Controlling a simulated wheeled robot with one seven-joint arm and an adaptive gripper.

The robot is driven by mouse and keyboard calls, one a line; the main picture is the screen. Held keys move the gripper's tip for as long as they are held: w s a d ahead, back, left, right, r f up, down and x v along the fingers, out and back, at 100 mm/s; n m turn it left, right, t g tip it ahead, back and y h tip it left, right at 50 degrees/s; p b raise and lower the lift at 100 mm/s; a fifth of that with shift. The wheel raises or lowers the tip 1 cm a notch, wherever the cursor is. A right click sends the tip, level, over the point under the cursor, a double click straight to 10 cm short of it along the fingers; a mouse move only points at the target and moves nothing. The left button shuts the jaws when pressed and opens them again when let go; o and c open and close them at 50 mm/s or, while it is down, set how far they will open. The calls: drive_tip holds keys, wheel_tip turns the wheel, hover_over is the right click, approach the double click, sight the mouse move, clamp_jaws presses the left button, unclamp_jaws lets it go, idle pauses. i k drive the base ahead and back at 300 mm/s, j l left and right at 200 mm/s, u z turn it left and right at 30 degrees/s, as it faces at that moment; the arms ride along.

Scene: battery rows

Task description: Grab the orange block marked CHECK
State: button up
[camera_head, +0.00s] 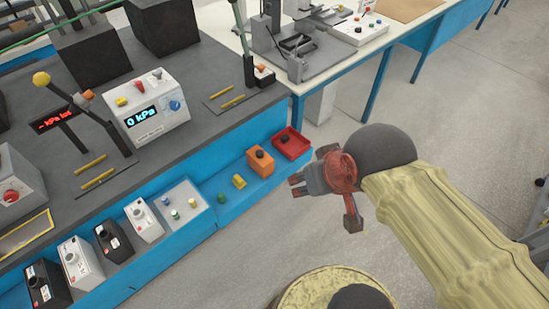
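An orange block (260,161) with a dark round top stands upright near the right end of the blue ledge along the bench front. Its marking is too small to read. My gripper (297,186) is at the centre right, to the right of and a little below the orange block in the picture, apart from it. It points left, with two fingertips showing a gap between them and nothing held.
A red open tray (291,144) sits right of the orange block. A small yellow piece (239,181) and a light tray (181,206) with small coloured pieces are to its left. Black and white battery-like boxes (81,261) line the ledge farther left. Bare floor lies right.

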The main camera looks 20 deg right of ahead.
sight(259, 160)
drive_tip(key=i+z, duration=0.35)
drive_tip(key=i, duration=0.6)
